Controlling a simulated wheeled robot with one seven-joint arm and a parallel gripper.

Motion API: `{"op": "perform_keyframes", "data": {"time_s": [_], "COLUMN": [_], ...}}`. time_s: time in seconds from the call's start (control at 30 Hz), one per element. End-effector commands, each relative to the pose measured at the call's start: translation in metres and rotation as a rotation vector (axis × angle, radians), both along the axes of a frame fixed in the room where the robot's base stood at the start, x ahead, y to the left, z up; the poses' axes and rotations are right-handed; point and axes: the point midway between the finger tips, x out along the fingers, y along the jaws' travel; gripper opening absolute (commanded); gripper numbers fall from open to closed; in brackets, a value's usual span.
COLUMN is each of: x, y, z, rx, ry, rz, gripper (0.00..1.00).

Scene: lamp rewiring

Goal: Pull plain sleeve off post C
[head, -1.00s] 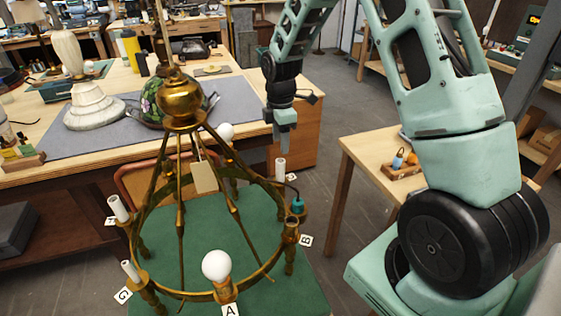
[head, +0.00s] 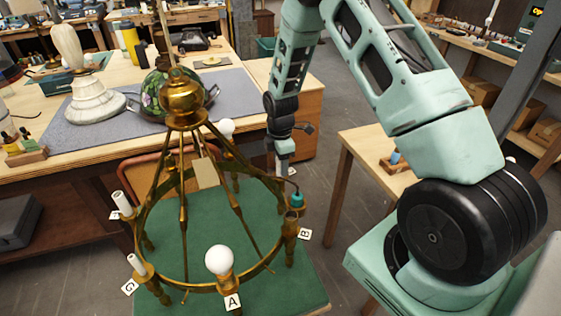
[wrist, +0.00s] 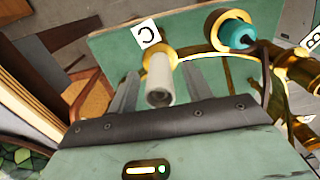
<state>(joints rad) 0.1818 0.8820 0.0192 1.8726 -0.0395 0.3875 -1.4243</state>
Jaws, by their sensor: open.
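In the wrist view the plain sleeve (wrist: 159,82), a whitish hollow tube, stands on the brass post beside the card marked C (wrist: 146,34). My gripper (wrist: 160,72) is open, with one finger on each side of the sleeve and a visible gap on both sides. In the head view my gripper (head: 282,163) points down at the right rear of the chandelier ring (head: 205,290), and it largely hides the sleeve.
A teal-capped fitting (head: 297,200) sits on the ring close to my gripper; it also shows in the wrist view (wrist: 236,32). Chandelier arms (head: 235,155) slope up left of my gripper. A bulb (head: 219,260) stands at post A. A side table (head: 365,150) is at right.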

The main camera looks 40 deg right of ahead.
Motion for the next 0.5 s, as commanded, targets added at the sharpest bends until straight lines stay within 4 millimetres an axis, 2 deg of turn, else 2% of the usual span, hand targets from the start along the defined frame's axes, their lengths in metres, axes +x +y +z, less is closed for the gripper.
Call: {"op": "perform_keyframes", "data": {"time_s": [0.03, 0.17, 0.2, 0.5], "x": [0.0001, 0.0001, 0.0001, 0.0001], "y": [0.0, 0.0, 0.0, 0.0], "z": [0.0001, 0.0003, 0.0003, 0.0034], "rx": [0.0, 0.0, 0.0, 0.0], "ry": [0.0, 0.0, 0.0, 0.0], "rz": [0.0, 0.0, 0.0, -0.001], "gripper": [0.41, 0.05, 0.03, 0.03]}}
